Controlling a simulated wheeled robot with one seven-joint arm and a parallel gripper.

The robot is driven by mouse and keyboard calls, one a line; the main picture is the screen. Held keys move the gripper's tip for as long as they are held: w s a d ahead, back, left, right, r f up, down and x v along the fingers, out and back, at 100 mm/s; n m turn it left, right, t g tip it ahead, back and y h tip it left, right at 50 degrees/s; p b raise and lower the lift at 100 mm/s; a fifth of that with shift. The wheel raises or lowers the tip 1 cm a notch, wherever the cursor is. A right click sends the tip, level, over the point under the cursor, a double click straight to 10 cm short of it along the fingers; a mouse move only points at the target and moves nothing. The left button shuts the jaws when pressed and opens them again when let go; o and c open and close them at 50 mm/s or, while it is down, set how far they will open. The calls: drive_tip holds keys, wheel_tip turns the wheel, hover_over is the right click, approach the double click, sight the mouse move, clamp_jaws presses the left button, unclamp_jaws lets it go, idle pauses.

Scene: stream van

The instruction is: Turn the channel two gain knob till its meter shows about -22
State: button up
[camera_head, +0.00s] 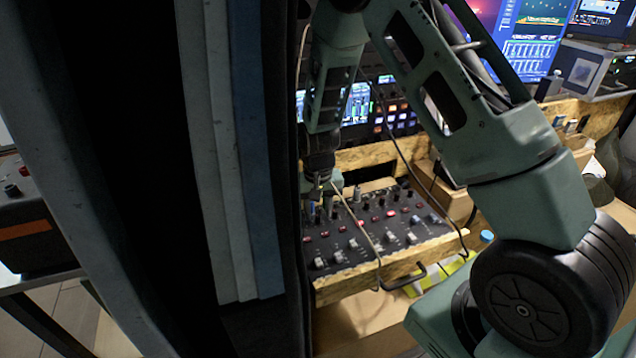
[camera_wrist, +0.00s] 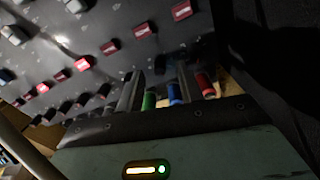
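The dark mixer panel (camera_head: 340,240) sits tilted in a wooden frame, with rows of red, grey and white knobs. Its knobs also show in the wrist view, where the panel (camera_wrist: 95,35) fills the upper left. I cannot read the labels, so the channel two gain knob cannot be singled out. My gripper (camera_head: 322,184) points down at the panel's far left corner. In the wrist view, dark finger-like bars (camera_wrist: 158,88) stand near green (camera_wrist: 149,101), blue (camera_wrist: 173,93) and red (camera_wrist: 206,86) caps. Whether they touch any cap is unclear. A lit screen (camera_head: 356,104) behind shows small meters, unreadable here.
A dark curtain-like panel with blue and grey strips (camera_head: 242,150) blocks the left side, close to my gripper. A thin cable (camera_head: 357,222) hangs across the mixer. A wooden edge (camera_head: 400,270) and a black handle (camera_head: 405,279) lie in front. Cardboard boxes (camera_head: 445,190) stand at right.

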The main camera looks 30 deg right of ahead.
sight(318, 215)
wheel_tip(318, 215, up, 16)
drive_tip(key=shift+r+b, duration=0.15)
drive_tip(key=shift+b, duration=0.25)
idle(0.4)
